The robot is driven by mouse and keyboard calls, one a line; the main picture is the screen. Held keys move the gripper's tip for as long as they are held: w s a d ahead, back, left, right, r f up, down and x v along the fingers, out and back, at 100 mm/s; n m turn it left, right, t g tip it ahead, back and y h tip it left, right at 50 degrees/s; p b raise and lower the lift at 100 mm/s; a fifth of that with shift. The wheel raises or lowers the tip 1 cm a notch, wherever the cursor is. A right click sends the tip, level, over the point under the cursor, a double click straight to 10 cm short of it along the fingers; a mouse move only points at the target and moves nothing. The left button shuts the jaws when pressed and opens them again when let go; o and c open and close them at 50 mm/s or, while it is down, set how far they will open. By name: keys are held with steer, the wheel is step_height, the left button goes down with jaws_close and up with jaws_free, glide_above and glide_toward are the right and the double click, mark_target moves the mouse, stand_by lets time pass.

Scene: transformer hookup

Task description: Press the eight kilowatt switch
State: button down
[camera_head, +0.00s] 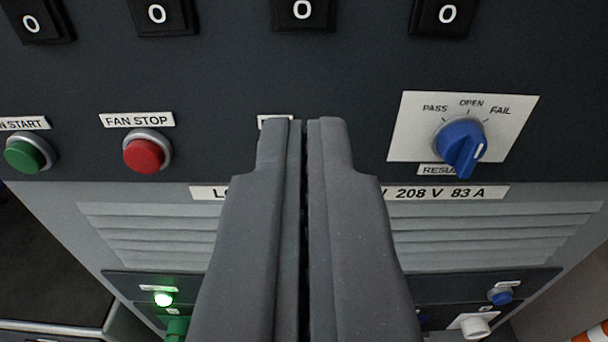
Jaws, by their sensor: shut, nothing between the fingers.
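Several black rocker switches marked O run along the top edge of the panel: one at far left (36,20), a second (160,16), a third (302,12) and one at right (443,16). Their upper parts and any labels above them are cut off, so I cannot tell which is the eight kilowatt switch. My gripper (304,124) is shut and empty, in the middle of the view. Its fingertips appear below the third switch and cover part of a small white label (262,121). I cannot tell whether they touch the panel.
A green button (27,154) and red FAN STOP button (147,153) are at left. A blue rotary knob (460,145) sticks out at right. Below are louvres (150,235), a lit green lamp (163,299) and a blue button (500,297). An orange-white object (592,333) is at lower right.

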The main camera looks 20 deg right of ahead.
steer(key=shift+f+p+v, duration=0.15)
steer(key=shift+f+v, duration=0.05)
steer(key=shift+v, duration=1)
steer(key=shift+f+p+v, duration=0.15)
steer(key=shift+f+v, duration=0.1)
steer(key=shift+v, duration=0.9)
steer(key=s+a+r+n+y, duration=0.1)
steer(key=a+r, duration=0.2)
steer(key=r, duration=0.6)
steer(key=a+r+y, duration=0.1)
steer(key=a+r, duration=0.2)
steer(key=r, duration=0.7)
steer(key=s+a+r+n+y, duration=0.1)
steer(key=a+r, duration=0.2)
steer(key=r, duration=0.6)
steer(key=s+a+r+y, duration=0.1)
steer(key=s+a+r, duration=0.3)
steer(key=s+r, duration=0.6)
steer(key=s+a+r+n+g, duration=0.1)
steer(key=s+a+r, duration=0.4)
steer(key=s+r, duration=0.6)
step_height(320, 180, up, 2)
steer(key=shift+s+a+r+y+p, duration=0.1)
steer(key=shift+s+a+y+p, duration=0.2)
steer(key=shift+y+p, duration=0.15)
